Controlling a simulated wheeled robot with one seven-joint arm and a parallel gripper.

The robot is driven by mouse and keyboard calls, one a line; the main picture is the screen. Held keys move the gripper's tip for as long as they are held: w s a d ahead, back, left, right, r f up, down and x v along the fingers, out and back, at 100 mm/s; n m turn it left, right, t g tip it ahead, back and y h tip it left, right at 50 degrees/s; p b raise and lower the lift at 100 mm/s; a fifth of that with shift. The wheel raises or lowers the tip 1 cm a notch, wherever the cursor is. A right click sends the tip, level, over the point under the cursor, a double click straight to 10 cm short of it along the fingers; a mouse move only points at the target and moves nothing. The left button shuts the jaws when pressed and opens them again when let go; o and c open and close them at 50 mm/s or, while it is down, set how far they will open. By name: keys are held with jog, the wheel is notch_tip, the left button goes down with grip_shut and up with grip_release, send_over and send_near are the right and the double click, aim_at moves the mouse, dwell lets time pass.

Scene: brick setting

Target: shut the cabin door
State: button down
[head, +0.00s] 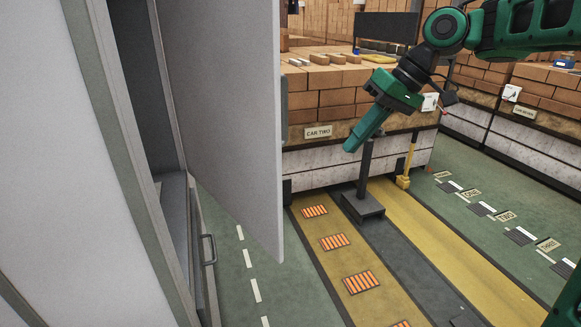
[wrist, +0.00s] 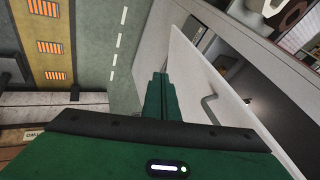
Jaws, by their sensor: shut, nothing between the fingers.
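The cabin door (head: 228,110) is a tall plain grey panel. It stands open, swung out from the cabin frame (head: 118,120) at the left of the head view, with a dark gap between them. In the wrist view the door (wrist: 222,95) runs slantwise just right of the fingers. My green gripper (head: 352,147) is to the right of the door's free edge in the head view and looks apart from it. Its fingers (wrist: 160,78) are shut and empty in the wrist view. The exact distance to the door is unclear.
A grey bar handle (head: 209,249) sits low by the cabin opening. A brick-loaded car (head: 310,132) labelled "CAR TWO" stands behind my gripper. A dark post (head: 364,170) and a yellow post (head: 407,165) stand before it. The green floor (head: 285,290) beside the door is clear.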

jog(key=a+r+n+g+y, duration=0.1)
jog(key=a+r+n, duration=0.2)
jog(key=a, duration=0.2)
jog(key=s+a+f, duration=0.2)
jog(key=a+f, duration=0.6)
jog(key=a, duration=0.1)
jog(key=shift+a, duration=0.1)
